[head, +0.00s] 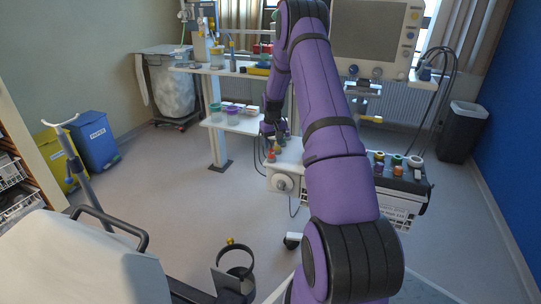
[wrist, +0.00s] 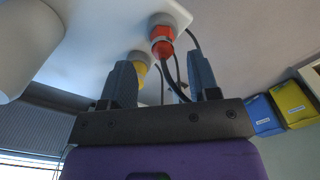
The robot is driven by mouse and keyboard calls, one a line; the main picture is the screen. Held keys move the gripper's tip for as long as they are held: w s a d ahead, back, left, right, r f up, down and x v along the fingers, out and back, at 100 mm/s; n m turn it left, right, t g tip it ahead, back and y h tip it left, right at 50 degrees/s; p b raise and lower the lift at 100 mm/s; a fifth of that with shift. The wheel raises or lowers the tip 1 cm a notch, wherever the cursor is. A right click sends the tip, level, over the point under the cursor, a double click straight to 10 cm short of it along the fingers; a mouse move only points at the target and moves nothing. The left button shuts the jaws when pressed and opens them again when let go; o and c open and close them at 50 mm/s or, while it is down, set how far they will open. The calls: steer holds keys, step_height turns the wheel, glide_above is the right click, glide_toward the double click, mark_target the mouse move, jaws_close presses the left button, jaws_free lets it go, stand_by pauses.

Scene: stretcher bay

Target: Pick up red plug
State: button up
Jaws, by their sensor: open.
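The red plug (wrist: 162,42) shows in the wrist view, seated in a grey collar on a white surface, with a dark cable beside it. It shows small in the head view (head: 271,155), just below my gripper (head: 275,133). In the wrist view my gripper (wrist: 161,72) is open. Its two dark fingers stand apart, and the red plug appears beyond the gap between them, not held. A yellow plug (wrist: 139,70) sits beside the red one, partly hidden by the left finger. Whether a finger touches the yellow plug, I cannot tell.
A white shelf (head: 243,125) with purple and green tubs stands left of my gripper. Several coloured round items (head: 397,160) sit on a unit at right. A stretcher (head: 85,262) fills the lower left. Blue (head: 96,140) and yellow bins stand at left. Floor between is mostly clear.

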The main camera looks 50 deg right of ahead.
mark_target(272, 149)
steer(key=shift+w+a+f, duration=0.1)
steer(key=shift+f, duration=1.25)
steer(key=shift+w+f, duration=0.1)
steer(key=shift+f, duration=1.2)
steer(key=c, duration=0.9)
